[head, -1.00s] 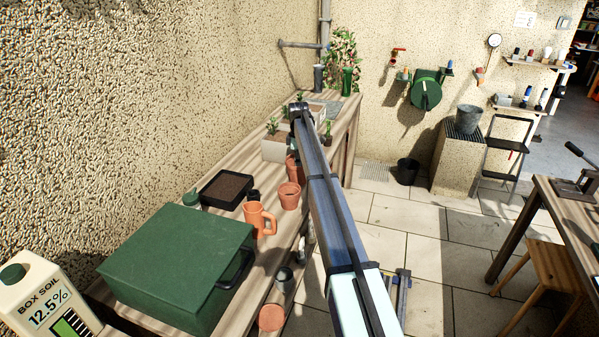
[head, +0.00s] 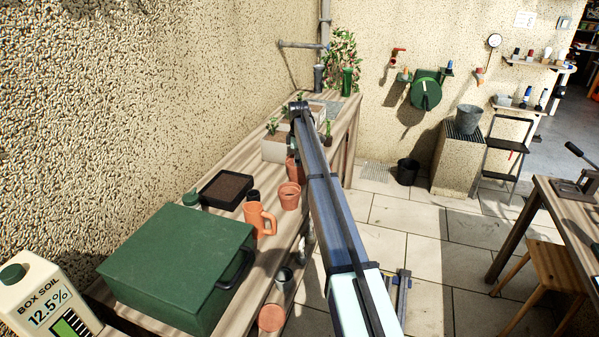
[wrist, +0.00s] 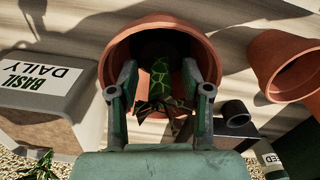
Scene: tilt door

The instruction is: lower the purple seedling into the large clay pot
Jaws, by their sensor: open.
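In the wrist view my gripper (wrist: 161,82) is open, its two green fingers spread inside the mouth of the large clay pot (wrist: 118,43). A dark seedling (wrist: 160,80) with green-veined leaves shows between the fingers, within the outline of the pot's mouth. Dark stems or roots show at its near end. I see no clear purple on it, and I cannot tell whether it touches a finger or the pot's floor.
A second clay pot (wrist: 270,60) lies right of the large one in the wrist view. A box labelled BASIL DAILY (wrist: 50,85) is at left. A dark cup (wrist: 235,112) is close right of my gripper. A green box (head: 175,265) and orange mug (head: 258,220) stand nearer on the bench.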

